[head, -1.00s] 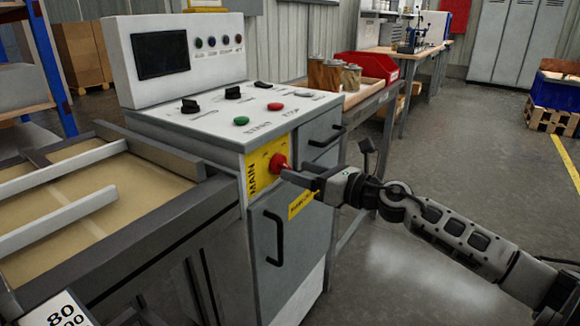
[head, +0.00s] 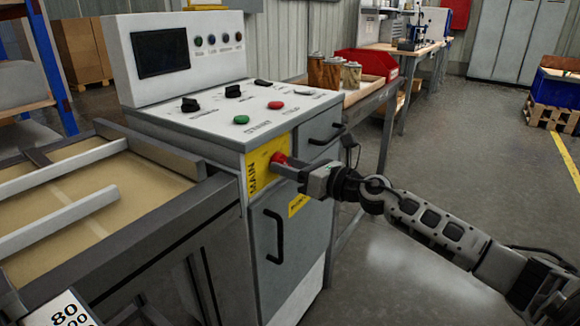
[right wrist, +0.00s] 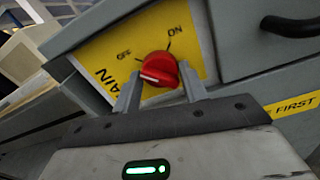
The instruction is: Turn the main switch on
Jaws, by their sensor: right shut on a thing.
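The main switch is a red rotary knob (head: 279,158) on a yellow plate (head: 256,172) marked MAIN, on the front of the grey control cabinet. In the right wrist view the knob (right wrist: 160,68) sits between the two fingers of my right gripper (right wrist: 160,88), which is shut on it. A white mark shows on the knob's lower left side. The ON and OFF labels are seen beyond the knob, tilted in this view. In the head view my right gripper (head: 290,169) reaches the knob from the right and partly hides it. My left gripper is not in view.
Green (head: 241,119) and red (head: 275,105) buttons and black knobs are on the cabinet top. A black door handle (head: 274,238) lies below the switch, a drawer handle (head: 326,135) to its right. Open floor (head: 410,260) lies right of the cabinet.

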